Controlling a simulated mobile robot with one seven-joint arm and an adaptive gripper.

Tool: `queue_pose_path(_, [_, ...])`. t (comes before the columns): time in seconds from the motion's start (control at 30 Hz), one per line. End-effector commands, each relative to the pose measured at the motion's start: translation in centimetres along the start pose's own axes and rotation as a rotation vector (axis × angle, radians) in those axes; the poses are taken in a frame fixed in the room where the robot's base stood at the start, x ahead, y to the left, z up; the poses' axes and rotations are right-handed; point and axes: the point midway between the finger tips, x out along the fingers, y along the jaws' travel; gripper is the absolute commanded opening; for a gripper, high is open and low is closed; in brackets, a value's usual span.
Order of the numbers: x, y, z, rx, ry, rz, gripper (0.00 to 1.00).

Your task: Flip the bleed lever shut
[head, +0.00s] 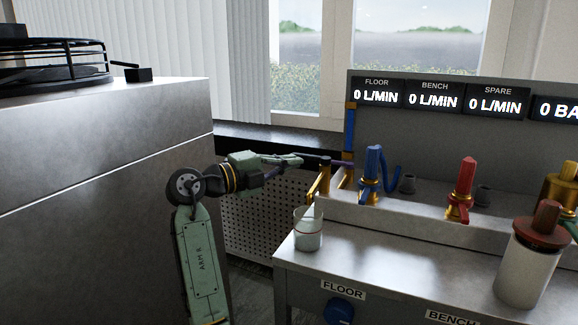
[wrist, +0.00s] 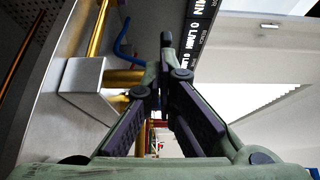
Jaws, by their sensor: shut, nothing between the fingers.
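Which part is the bleed lever I cannot tell for sure. In the head view a thin dark purple bar (head: 330,161) runs level beside the brass pipework (head: 324,178) at the left end of the bench. Whether it is a lever or part of my finger is unclear. My gripper (head: 302,160) reaches in from the left at that height, shut and empty, close to the bar; contact cannot be judged. In the wrist view my gripper (wrist: 169,62) has its fingertips together, with brass pipes (wrist: 122,79) to their left.
A glass beaker (head: 308,234) stands at the bench's left corner, below the brass pipework. Blue (head: 372,164) and red (head: 466,176) valves stand on the ledge. The displays read 0 L/MIN. A brown-topped jar (head: 528,275) stands at right. A large metal cabinet (head: 100,190) fills the left.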

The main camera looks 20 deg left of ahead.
Motion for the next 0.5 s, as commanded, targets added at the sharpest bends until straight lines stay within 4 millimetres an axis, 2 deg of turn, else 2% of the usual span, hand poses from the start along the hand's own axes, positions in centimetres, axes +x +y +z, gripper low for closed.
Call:
queue_pose_path(0.33, [-0.1, 0.0, 0.0, 0.0, -0.001, 0.0, 0.0])
queue_pose_path(0.5, [-1.8, 0.0, 0.1, 0.0, -0.003, -0.001, 0.0])
